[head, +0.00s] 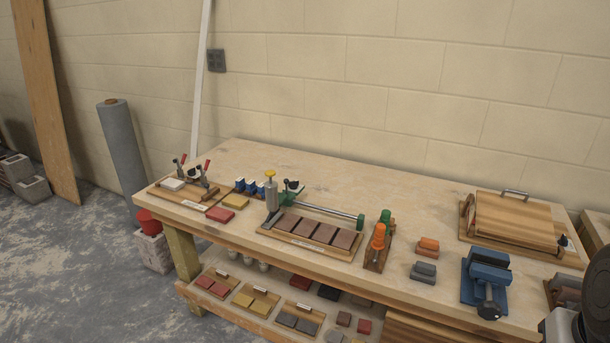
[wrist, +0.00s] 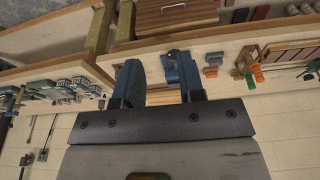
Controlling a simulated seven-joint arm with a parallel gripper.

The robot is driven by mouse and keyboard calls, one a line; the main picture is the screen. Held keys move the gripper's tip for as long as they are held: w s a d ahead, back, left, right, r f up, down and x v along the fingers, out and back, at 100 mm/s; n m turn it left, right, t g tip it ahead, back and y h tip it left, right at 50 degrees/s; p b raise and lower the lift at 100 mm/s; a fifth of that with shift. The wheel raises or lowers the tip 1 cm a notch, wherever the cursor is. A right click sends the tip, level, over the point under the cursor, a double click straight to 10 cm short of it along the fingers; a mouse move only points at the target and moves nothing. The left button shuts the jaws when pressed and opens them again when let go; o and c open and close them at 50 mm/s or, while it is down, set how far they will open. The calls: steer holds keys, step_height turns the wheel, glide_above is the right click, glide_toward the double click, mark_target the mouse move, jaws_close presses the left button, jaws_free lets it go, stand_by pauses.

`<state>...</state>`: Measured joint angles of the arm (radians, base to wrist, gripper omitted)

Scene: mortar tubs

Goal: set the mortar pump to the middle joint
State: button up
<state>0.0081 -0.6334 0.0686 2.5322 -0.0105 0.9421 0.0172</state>
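The mortar pump (head: 271,195), a grey cylinder with a yellow knob, stands upright at the left end of a wooden board (head: 287,236). Several brown tiles (head: 313,229) lie in a row on the board with narrow joints between them. The middle joint is a thin gap near the row's centre. The pump's lower tip is beside the leftmost tile; I cannot tell if it touches. My gripper (wrist: 157,80) shows in the wrist view, its two fingers apart and nothing clearly held between them. It is away from the pump, which I cannot make out in that view.
A green clamp with a long bar (head: 330,209) lies behind the tiles. Orange and green handled tools (head: 378,245) stand right of the board. A blue vise (head: 487,280) and a wooden press (head: 515,224) are further right. The bench's back middle (head: 400,195) is clear.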

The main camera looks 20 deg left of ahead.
steer(key=shift+c, duration=0.3)
steer(key=w+a+r+n, duration=0.1)
steer(key=w+a+r, duration=0.2)
steer(key=w, duration=0.4)
steer(key=w+a+r+n, duration=0.2)
steer(key=w+a, duration=0.2)
steer(key=w, duration=0.3)
steer(key=w+a+r+n, duration=0.1)
steer(key=w+a+r, duration=0.2)
steer(key=w, duration=0.4)
steer(key=w+a+n+g, duration=0.1)
steer(key=w+a+n, duration=0.3)
steer(key=w+a, duration=1.15)
steer(key=n+g, duration=0.2)
steer(key=n, duration=0.6)
glide_above(288, 180)
step_height(288, 180, down, 18)
steer(key=shift+w+f, duration=0.1)
steer(key=shift+a+f, duration=0.25)
steer(key=shift+a, duration=0.15)
